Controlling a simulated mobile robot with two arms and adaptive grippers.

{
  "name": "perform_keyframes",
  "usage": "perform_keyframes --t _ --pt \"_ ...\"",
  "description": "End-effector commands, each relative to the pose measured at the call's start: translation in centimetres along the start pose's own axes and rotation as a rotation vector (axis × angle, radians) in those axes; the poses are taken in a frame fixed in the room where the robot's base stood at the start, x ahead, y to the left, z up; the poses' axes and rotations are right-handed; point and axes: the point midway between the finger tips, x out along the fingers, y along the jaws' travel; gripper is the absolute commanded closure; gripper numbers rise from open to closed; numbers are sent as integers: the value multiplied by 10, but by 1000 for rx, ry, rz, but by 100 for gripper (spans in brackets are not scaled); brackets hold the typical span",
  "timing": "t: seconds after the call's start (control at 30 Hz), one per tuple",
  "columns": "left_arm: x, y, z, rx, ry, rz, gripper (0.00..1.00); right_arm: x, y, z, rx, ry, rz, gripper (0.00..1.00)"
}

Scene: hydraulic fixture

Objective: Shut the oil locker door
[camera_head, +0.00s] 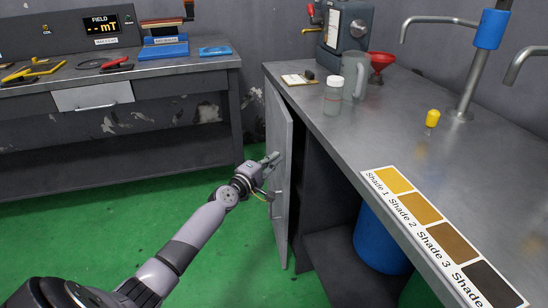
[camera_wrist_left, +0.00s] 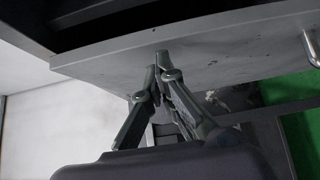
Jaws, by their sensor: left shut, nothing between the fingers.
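The grey oil locker door (camera_head: 281,178) stands open under the left end of the metal counter, swung out from the dark locker opening (camera_head: 318,190). My left gripper (camera_head: 272,160) is shut and empty, with its fingertips at the outer face of the door, near its upper part. In the left wrist view the closed fingertips (camera_wrist_left: 162,60) meet or nearly meet the door panel (camera_wrist_left: 215,50); I cannot tell if they touch. A handle (camera_wrist_left: 311,48) shows at the right edge of that view. My right gripper is not in view.
A blue drum (camera_head: 381,238) stands under the counter. On the counter (camera_head: 375,130) are a white-capped jar (camera_head: 333,97), a grey jug (camera_head: 354,75), a red funnel (camera_head: 380,64) and a shade chart (camera_head: 440,235). A workbench (camera_head: 190,70) stands at the back left. Green floor (camera_head: 150,215) is clear.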

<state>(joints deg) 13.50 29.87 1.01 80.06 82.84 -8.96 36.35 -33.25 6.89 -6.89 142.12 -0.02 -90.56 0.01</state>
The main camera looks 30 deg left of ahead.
Motion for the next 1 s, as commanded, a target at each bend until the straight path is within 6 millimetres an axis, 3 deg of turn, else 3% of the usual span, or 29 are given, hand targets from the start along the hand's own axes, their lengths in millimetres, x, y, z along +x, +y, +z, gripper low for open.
perform_keyframes --t 0.43,0.53,0.7,1.0 --pt "5 0 5 -1 1 0 100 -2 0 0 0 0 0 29" --pt "16 0 16 -5 3 1 100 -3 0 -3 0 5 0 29" --pt "37 0 38 -4 2 0 100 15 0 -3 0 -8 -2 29" --pt "35 -2 35 -1 3 -1 100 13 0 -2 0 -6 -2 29"
